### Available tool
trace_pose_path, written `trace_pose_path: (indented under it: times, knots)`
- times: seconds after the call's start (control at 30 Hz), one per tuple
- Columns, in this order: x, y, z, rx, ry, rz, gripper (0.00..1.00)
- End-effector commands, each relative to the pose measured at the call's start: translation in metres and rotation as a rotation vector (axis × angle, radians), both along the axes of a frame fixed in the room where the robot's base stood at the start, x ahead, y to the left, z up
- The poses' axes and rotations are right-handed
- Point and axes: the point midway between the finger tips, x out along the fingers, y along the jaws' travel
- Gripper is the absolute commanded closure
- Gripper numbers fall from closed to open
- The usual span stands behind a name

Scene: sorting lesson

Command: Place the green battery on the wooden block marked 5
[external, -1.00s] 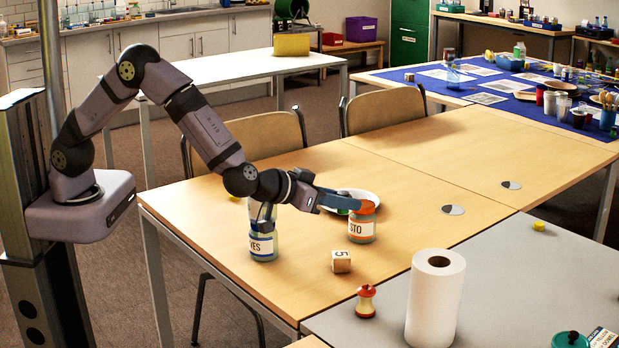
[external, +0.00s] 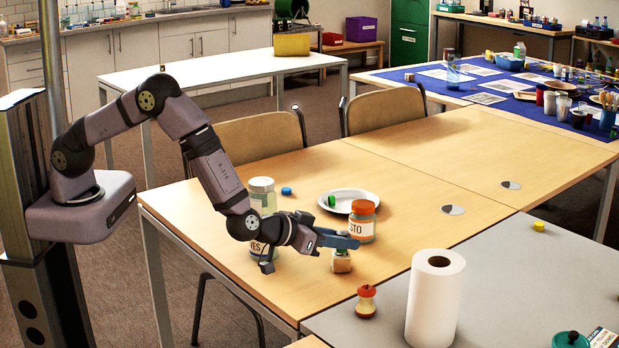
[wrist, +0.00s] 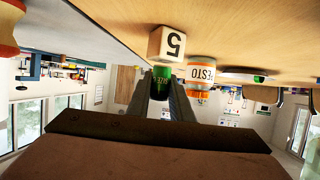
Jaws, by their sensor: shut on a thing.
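The wooden block marked 5 (external: 341,265) stands on the wooden table; its 5 faces the wrist view (wrist: 166,43). My gripper (external: 345,243) is directly above the block. It is shut on the green battery (wrist: 161,80), with a finger on each side in the wrist view. The battery's end meets or nearly meets the block's top; I cannot tell whether they touch. In the external view the fingers hide most of the battery, and only a bit of green shows over the block.
The orange-lided jar marked PESTO (external: 361,226) stands close behind the block. An apple core (external: 366,301) and paper roll (external: 436,300) stand in front.

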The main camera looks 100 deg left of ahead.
Motion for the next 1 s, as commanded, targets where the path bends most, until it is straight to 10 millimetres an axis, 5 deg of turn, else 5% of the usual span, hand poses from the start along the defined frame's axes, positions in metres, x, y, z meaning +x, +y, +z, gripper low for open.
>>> trace_pose_path:
  times: [0.47, 0.5, 0.57, 1.0]
  knots:
    - [0.0002, 0.0, -0.0077, 0.0, -0.001, 0.0, 1.0]
    - [0.0002, 0.0, -0.0082, 0.0, -0.001, 0.0, 0.78]
    - [0.0002, 0.0, -0.0074, 0.0, -0.001, 0.0, 0.64]
    - [-0.0005, -0.0008, -0.0021, 0.0, -0.002, -0.001, 0.62]
